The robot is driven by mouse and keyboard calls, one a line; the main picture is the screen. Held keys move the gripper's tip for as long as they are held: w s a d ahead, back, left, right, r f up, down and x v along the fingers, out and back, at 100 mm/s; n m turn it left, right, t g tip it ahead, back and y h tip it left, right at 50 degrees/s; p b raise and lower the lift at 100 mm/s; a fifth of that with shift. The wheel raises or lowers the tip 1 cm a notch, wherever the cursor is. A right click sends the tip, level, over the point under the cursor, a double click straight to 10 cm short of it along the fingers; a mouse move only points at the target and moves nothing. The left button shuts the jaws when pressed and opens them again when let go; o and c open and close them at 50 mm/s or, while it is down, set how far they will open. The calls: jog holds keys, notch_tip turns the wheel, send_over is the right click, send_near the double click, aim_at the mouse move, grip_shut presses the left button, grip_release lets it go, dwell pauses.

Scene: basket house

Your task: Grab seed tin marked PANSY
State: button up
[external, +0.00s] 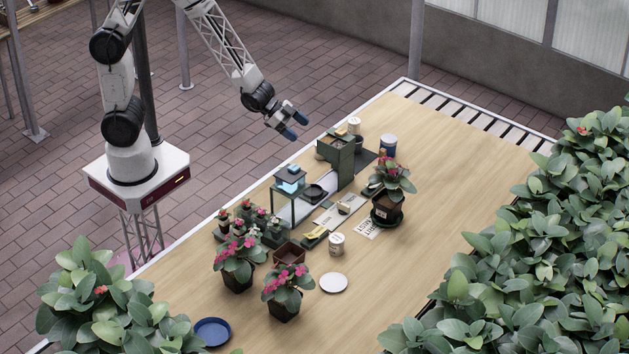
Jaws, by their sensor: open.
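Three small cylinders could be seed tins, but no PANSY mark can be read at this size. A cream one (336,244) stands near the middle of the table, by the potted flowers. Another cream one (354,126) stands at the far side behind a dark green box. A blue and white one (388,146) stands to its right. My gripper (296,125) is open and empty, with blue fingertips. In the picture it is above and left of the dark green box, well apart from all three cylinders.
The dark green box (341,158) and a small lantern-like stand (289,182) stand near the table's left edge. Flowering pots (388,208) and small trays crowd the middle. A white disc (334,282) and blue dish (212,332) lie in front. The table's right side (455,165) is clear.

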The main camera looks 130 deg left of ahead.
jog(key=s+a+f+t, duration=0.1)
jog(key=a+f, duration=0.1)
jog(key=f, duration=0.1)
jog(key=s+a+f+t, duration=0.1)
jog(key=a+f, duration=0.2)
jog(key=s+a+f+t, duration=0.1)
jog(key=a+f, duration=0.2)
jog(key=f, duration=0.1)
jog(key=shift+s+f+n+h, duration=0.1)
jog(key=shift+s+n+h, duration=0.25)
jog(key=shift+n+h, duration=0.05)
jog(key=shift+a, duration=0.1)
jog(key=shift+x, duration=1.3)
jog(key=shift+x, duration=2.6)
jog(key=shift+s+f, duration=0.1)
jog(key=shift+f, duration=0.05)
jog(key=c, duration=1)
jog(key=shift+r, duration=0.25)
